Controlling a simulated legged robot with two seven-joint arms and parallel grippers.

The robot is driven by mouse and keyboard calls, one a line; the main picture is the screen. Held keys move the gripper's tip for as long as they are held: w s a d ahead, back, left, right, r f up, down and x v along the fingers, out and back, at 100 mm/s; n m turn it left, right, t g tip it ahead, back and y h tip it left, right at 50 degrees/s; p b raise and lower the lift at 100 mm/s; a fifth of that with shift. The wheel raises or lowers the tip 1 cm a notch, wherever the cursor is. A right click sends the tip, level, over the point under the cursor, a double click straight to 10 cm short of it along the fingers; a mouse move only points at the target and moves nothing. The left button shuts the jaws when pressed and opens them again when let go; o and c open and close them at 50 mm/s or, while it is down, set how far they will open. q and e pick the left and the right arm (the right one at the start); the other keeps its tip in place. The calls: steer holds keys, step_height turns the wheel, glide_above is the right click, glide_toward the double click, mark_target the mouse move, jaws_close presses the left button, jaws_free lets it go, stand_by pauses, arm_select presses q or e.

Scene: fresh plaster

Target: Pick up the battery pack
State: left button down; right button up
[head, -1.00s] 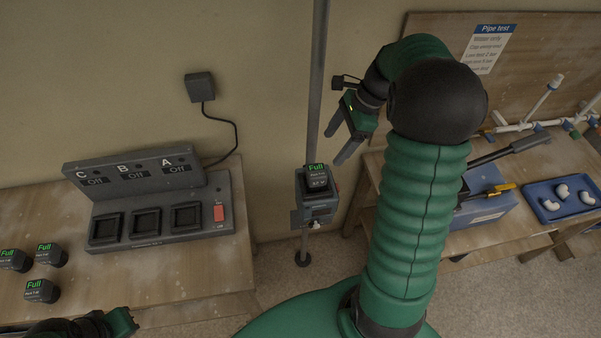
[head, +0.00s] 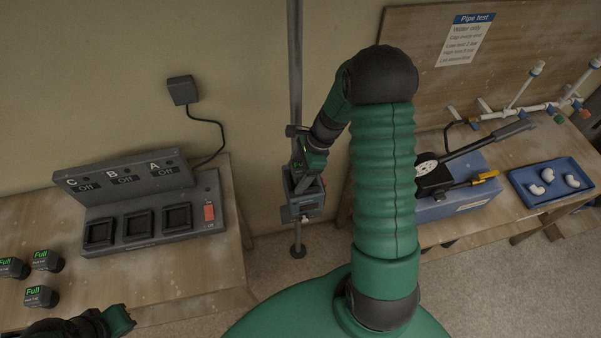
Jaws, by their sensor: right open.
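A dark battery pack (head: 297,174) with a screen marked "Full" in the earlier picture sits on a grey-blue device clamped to a pole (head: 304,203). It is now mostly hidden by my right gripper (head: 307,184). That gripper is open and points down at the pack, its fingers at or around it; I cannot tell whether they touch it. Several other dark packs marked "Full" (head: 41,297) stand on the left table. Part of my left gripper (head: 122,320) shows at the bottom left; its jaws are unclear.
A grey charger (head: 150,205) with three empty bays, each reading "Off", stands on the left table (head: 190,275). A vertical pole (head: 295,70) rises behind the device. On the right bench are a blue box (head: 455,206), a blue tray (head: 555,197) of white fittings and white pipework.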

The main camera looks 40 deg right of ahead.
steer(key=shift+d+f, duration=0.15)
steer(key=shift+d, duration=0.3)
steer(key=c, duration=0.4)
steer(key=shift+a, duration=0.65)
steer(key=c, duration=1)
steer(key=shift+s+r, duration=0.1)
steer(key=shift+r, duration=0.1)
steer(key=shift+c, duration=1.1)
steer(key=shift+d, duration=0.1)
jaws_close()
steer(key=shift+d, duration=0.2)
